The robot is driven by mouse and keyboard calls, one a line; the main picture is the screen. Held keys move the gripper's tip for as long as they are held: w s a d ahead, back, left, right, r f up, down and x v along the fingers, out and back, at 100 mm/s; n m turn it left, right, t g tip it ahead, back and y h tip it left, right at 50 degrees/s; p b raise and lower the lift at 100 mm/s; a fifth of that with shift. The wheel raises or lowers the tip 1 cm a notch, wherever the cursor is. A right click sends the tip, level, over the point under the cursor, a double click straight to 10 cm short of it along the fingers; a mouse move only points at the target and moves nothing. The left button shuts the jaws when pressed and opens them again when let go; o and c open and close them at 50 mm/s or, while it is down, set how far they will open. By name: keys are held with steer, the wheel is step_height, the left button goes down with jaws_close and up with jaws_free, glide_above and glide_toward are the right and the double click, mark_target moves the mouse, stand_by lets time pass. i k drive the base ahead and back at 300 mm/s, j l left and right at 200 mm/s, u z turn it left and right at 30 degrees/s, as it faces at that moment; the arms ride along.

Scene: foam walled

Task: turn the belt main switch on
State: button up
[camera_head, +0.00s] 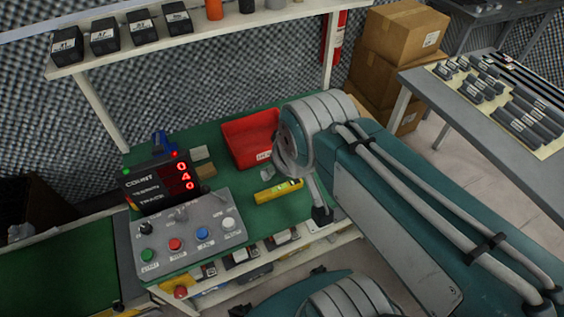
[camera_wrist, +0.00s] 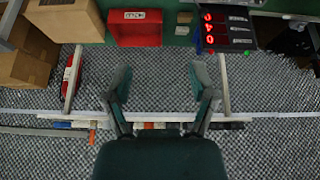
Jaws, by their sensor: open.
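A grey control panel (camera_head: 190,235) lies on the green bench at the left in the head view. The control panel does not show in the wrist view. In the head view my arm fills the right middle, and I cannot make out the gripper clearly.
A display (camera_head: 160,183) with red digits stands behind the panel; it also shows in the wrist view (camera_wrist: 226,28). A red bin (camera_head: 250,138) and a yellow tool (camera_head: 278,191) are on the bench. A shelf (camera_head: 190,45) hangs above. Cardboard boxes (camera_head: 400,45) stand behind.

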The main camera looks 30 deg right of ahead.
mark_target(181, 293)
steer(key=k+j+u, duration=0.1)
steer(key=j+u, duration=0.15)
steer(key=u, duration=0.25)
steer(key=k+j+u, duration=0.1)
steer(key=j+u, duration=0.15)
steer(key=u, duration=0.25)
